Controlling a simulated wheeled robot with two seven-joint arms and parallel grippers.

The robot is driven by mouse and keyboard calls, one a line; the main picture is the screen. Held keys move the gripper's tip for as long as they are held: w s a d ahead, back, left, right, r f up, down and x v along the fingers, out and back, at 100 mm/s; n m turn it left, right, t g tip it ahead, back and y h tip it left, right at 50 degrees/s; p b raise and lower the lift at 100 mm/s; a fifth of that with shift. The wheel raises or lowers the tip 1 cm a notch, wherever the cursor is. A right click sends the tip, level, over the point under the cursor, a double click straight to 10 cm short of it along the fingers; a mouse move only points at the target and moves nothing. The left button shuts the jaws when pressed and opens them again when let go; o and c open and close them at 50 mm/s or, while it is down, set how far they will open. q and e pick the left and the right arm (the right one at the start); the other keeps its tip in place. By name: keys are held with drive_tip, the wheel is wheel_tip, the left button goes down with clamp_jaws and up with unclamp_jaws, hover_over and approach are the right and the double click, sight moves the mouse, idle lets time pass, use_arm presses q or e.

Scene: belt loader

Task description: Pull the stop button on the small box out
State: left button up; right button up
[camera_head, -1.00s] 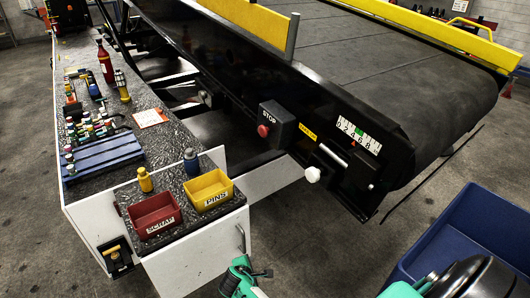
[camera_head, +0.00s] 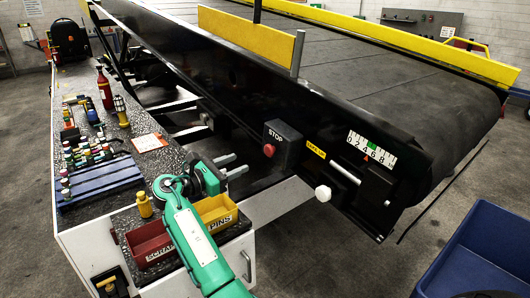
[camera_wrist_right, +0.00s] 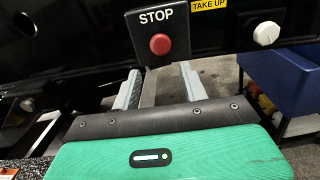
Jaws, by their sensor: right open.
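The small black box (camera_head: 284,142) marked STOP is fixed to the side of the belt frame, with a red round button (camera_head: 269,150) on its face. In the right wrist view the box (camera_wrist_right: 142,22) and its red button (camera_wrist_right: 160,44) show at the top, just beyond the fingertips. My right gripper (camera_head: 234,165) is over the bench end, with its two fingers apart and pointing at the box. In the right wrist view the open gripper (camera_wrist_right: 158,82) has nothing between its fingers. The fingers are apart from the button. My left gripper is not in view.
A red SCRAP bin (camera_head: 150,245) and a yellow PINS bin (camera_head: 217,214) stand on the bench end below my arm. A white knob (camera_head: 323,193) and a rod stick out right of the box. A blue bin (camera_head: 480,250) stands at lower right.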

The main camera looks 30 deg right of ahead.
sight(267, 151)
drive_tip(key=d, duration=0.3)
drive_tip(key=d+p, duration=0.1)
drive_tip(key=d, duration=0.2)
drive_tip(key=w+d, duration=0.1)
drive_tip(key=d, duration=0.3)
drive_tip(key=shift+w+p, duration=0.1)
drive_tip(key=shift+p, duration=0.2)
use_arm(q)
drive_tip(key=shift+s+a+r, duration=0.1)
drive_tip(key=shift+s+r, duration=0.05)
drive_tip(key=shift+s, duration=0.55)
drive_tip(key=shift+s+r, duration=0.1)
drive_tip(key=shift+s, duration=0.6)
use_arm(e)
drive_tip(key=shift+w+d, duration=0.1)
drive_tip(key=shift+d, duration=0.7)
drive_tip(key=shift+c, duration=0.2)
